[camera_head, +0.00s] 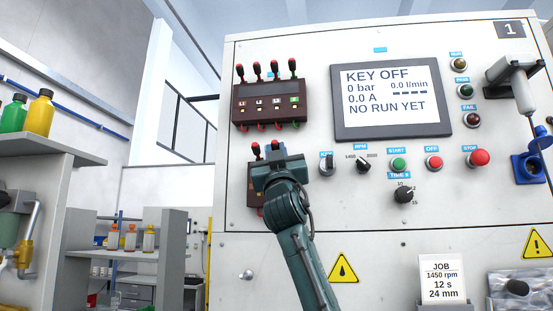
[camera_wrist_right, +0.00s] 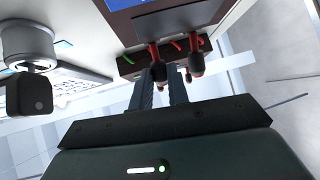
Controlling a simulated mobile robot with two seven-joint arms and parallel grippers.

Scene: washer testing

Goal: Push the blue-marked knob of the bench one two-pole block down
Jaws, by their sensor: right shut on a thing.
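The dark red-brown two-pole block (camera_head: 253,184) is on the bench one panel, below the larger four-knob block. My right gripper (camera_head: 280,162) is in front of it and hides much of it. A red and black knob (camera_head: 255,151) shows left of the gripper; a second knob (camera_head: 274,146) shows just above it. In the right wrist view, my gripper's fingers (camera_wrist_right: 162,88) are close together around one knob (camera_wrist_right: 158,71); the other knob (camera_wrist_right: 195,67) is outside them, to the right. The blue mark cannot be made out. My left gripper is not in view.
The four-knob block (camera_head: 270,104) is just above. The screen (camera_head: 391,99) reads KEY OFF and NO RUN YET. A key switch (camera_head: 327,162), RPM dial (camera_head: 364,165) and buttons are close to the right. Shelves with bottles (camera_head: 40,112) stand at left.

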